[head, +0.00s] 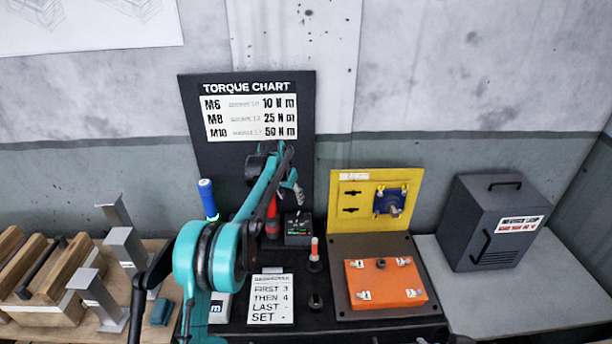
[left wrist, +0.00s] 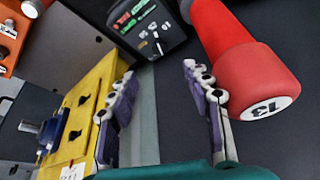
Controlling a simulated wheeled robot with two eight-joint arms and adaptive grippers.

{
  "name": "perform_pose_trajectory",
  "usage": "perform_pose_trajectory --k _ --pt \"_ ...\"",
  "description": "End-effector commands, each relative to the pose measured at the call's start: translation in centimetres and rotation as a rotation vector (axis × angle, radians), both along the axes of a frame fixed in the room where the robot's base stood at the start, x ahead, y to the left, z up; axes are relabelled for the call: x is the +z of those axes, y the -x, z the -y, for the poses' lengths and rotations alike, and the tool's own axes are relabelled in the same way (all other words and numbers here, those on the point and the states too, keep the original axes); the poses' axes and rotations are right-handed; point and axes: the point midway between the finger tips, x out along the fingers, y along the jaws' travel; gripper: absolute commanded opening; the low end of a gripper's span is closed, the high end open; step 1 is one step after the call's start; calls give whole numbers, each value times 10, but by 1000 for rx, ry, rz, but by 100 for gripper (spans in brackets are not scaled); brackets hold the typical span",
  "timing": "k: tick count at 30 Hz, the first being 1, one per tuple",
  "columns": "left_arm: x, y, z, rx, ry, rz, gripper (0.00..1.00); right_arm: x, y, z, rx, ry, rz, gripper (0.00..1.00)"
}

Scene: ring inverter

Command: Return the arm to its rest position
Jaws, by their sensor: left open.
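My teal left arm (head: 205,258) rises from the bottom of the head view and reaches toward the back of the bench. My left gripper (head: 289,190) is in front of the lower edge of the torque chart, partly hidden by its own arm link. In the left wrist view the gripper (left wrist: 160,90) has its two fingers apart with nothing between them. A red-handled tool marked 13 (left wrist: 250,75) is close beside one finger; I cannot tell whether they touch. My right gripper is not in view.
The torque chart (head: 247,88) stands at the back. A blue-handled tool (head: 207,197), a black box (head: 298,228) and a red-tipped peg (head: 314,250) stand near the arm. Right are a yellow panel (head: 352,212), an orange block (head: 385,285) and a dark grey case (head: 490,225).

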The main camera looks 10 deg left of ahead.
Motion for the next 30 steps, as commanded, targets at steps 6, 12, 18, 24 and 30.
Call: perform_pose_trajectory --k 6,12,18,24,30 --pt "10 10 4 6 -2 6 49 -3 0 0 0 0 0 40" --pt "47 63 21 35 -4 34 49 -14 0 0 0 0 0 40" --pt "76 146 41 77 -6 75 49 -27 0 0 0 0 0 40" --pt "78 237 57 115 -3 118 49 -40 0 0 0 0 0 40" --pt "50 328 68 150 3 161 49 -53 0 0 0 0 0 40"
